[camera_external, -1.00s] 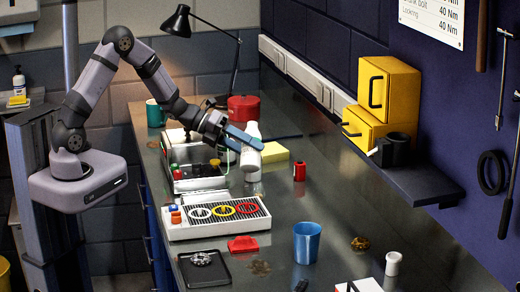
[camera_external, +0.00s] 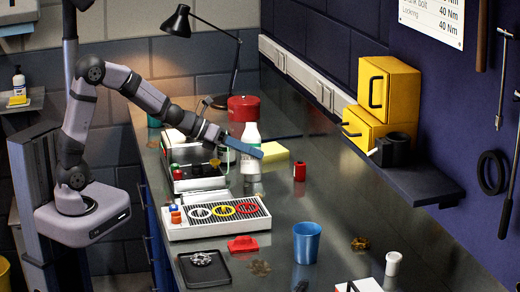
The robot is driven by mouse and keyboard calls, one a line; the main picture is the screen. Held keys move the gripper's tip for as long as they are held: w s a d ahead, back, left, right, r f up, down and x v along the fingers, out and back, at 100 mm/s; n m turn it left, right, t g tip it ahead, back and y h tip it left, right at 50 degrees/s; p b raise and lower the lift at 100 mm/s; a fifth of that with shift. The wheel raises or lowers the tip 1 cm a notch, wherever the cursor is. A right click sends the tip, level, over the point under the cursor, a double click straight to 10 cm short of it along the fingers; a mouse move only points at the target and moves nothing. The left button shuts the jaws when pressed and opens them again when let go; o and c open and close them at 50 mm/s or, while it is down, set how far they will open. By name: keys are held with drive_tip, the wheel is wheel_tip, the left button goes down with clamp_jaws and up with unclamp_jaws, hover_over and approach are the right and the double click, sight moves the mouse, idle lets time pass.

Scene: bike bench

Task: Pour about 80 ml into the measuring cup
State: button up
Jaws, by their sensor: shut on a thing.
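I cannot make out a marked measuring cup for certain.
A tray of equipment (camera_external: 195,178) is left of the bottle. A red pot (camera_external: 243,108), yellow pad (camera_external: 275,152) and small red can (camera_external: 299,171) are close by.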

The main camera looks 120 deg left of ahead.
drive_tip(key=shift+d+f+b, duration=0.1)
drive_tip(key=shift+f+b, duration=0.1)
drive_tip(key=shift+b, duration=0.25)
drive_tip(key=r+m+y+b, duration=0.1)
drive_tip(key=b, duration=0.1)
drive_tip(key=shift+w+d+r+b, duration=0.15)
drive_tip(key=shift+d+r+b, duration=0.05)
drive_tip(key=shift+b, duration=0.2)
drive_tip(key=shift+m+g+y+b, duration=0.3)
drive_tip(key=shift+m+b, duration=0.2)
drive_tip(key=shift+b, duration=0.7)
drive_tip(key=shift+d+f+b, duration=0.1)
drive_tip(key=shift+b, duration=0.2)
drive_tip(key=shift+m+y+b, duration=0.3)
drive_tip(key=shift+y+b, duration=0.1)
drive_tip(key=shift+b, duration=0.25)
